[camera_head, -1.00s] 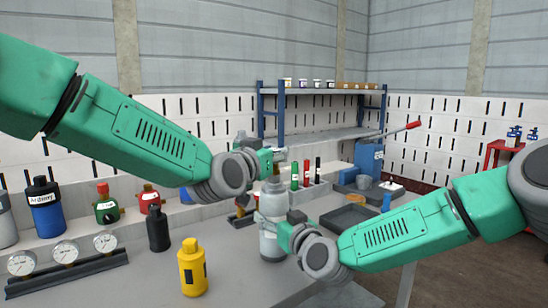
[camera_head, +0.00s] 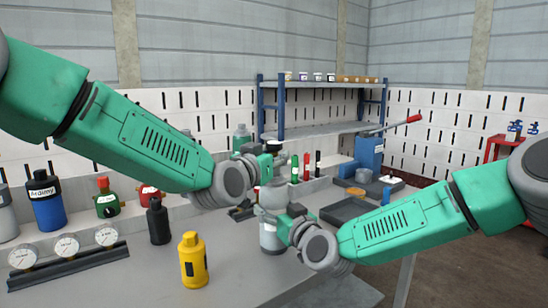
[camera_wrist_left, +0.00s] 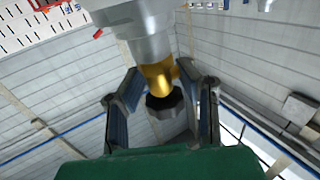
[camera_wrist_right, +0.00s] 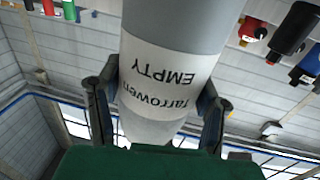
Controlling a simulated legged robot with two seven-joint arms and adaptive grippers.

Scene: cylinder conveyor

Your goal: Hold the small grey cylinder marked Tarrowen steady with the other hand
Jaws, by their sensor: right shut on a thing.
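The small grey cylinder (camera_head: 271,237) stands upright on the grey bench, partly hidden by my grippers in the head view. Its label, reading Tarrowen and EMPTY, shows upside down in the right wrist view (camera_wrist_right: 168,75). My right gripper (camera_head: 283,228) is shut on the cylinder's body, one finger on each side. My left gripper (camera_head: 275,162) is above it at the cylinder's top. In the left wrist view its fingers are apart, on either side of the brass valve (camera_wrist_left: 157,76) with a black knob; I see gaps beside the valve.
A yellow cylinder (camera_head: 193,262) and a black one (camera_head: 158,222) stand left on the bench. Three gauges (camera_head: 67,247) sit on a rail at the far left. A blue cylinder (camera_head: 45,205) is behind them. A dark tray (camera_head: 347,211) lies to the right.

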